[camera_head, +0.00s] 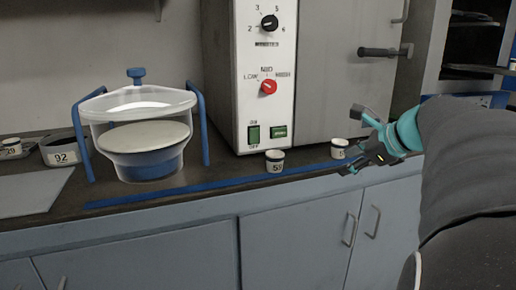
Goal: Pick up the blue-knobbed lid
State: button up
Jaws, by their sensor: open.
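The lid (138,101) is clear and domed, with a blue knob (136,75) on top. It sits level at the top of a round sieve shaker (147,160) on the left of the counter, between blue upright posts (198,110). A pale round surface shows through the clear wall below the lid. My gripper (354,143) is at the right, over the front of the counter, well apart from the lid and lower than its knob. It is open, with nothing seen between its fingers.
A tall cabinet (330,60) with a dial panel stands right of the shaker. A labelled bowl (61,151) and grey plate (34,193) lie left.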

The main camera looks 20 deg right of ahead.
jog(key=d+r+m+t+h+b, duration=0.1)
jog(key=d+r+m+t, duration=0.25)
jog(key=d+m, duration=0.9)
jog(key=w+d+n, duration=0.1)
jog(key=w, duration=0.1)
jog(key=w+d+f+n, duration=0.1)
jog(key=w, duration=0.1)
jog(key=w+d+f+n+b, duration=0.1)
jog(key=w, duration=0.2)
jog(key=shift+f+n, duration=0.25)
jog(key=shift+n, duration=0.1)
jog(key=shift+b+x, duration=0.3)
jog(key=shift+x, duration=2.35)
jog(key=shift+s+d+f, duration=0.1)
jog(key=shift+f, duration=0.05)
jog(key=c, duration=0.9)
